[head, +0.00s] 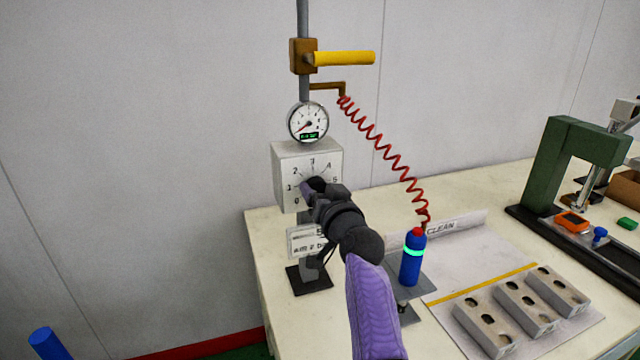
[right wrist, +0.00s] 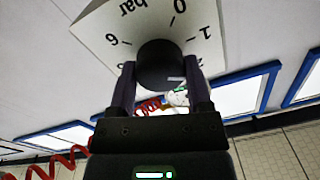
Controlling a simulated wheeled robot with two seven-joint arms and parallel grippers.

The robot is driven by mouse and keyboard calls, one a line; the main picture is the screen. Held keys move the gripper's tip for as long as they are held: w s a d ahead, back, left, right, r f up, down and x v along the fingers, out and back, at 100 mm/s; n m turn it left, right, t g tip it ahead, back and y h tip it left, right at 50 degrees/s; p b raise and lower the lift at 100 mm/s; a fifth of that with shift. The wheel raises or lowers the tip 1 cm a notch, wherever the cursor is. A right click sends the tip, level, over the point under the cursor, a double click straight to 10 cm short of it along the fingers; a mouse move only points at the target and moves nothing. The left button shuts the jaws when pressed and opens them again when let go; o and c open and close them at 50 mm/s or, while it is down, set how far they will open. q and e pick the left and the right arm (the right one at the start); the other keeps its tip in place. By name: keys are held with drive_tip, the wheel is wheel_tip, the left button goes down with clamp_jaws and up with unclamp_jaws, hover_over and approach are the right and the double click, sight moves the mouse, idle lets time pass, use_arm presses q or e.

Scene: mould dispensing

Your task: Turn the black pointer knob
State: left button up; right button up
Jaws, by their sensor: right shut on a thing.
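The black pointer knob (right wrist: 162,62) sits on the front of a pale box with a numbered dial (head: 290,165). In the head view my right gripper (head: 314,187) covers most of it. In the right wrist view the two fingers of my right gripper (right wrist: 161,72) stand on either side of the round knob, shut on it. A small pale mark shows on the knob's edge. Dial marks 0, 1, 6 and "bar" show in that view. A round white gauge (head: 308,122) with a red needle and a green readout is above the box. My left gripper is out of view.
A yellow handle (head: 343,58) is on the pipe above. A red coiled hose (head: 385,150) runs down to a blue bottle (head: 411,262) on the table. Several grey moulds (head: 490,330) lie front right; a green press (head: 553,170) stands behind them. A sign below the dial is partly hidden.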

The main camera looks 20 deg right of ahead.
drive_tip(key=shift+r+m+p, duration=0.1)
drive_tip(key=shift+m+p, duration=0.2)
drive_tip(key=shift+m, duration=0.4)
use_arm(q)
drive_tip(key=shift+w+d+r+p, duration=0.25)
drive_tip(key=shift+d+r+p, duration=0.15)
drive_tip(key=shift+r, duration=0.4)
use_arm(e)
drive_tip(key=shift+m, duration=1.2)
drive_tip(key=o, duration=1.3)
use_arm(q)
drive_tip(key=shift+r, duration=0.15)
use_arm(e)
drive_tip(key=shift+s, duration=0.1)
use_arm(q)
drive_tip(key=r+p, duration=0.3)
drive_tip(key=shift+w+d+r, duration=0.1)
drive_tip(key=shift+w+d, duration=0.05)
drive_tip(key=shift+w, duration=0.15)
use_arm(e)
drive_tip(key=s, duration=0.9)
drive_tip(key=shift+s+d+f, duration=0.25)
drive_tip(key=shift+s+d, duration=0.05)
drive_tip(key=shift+s, duration=0.05)
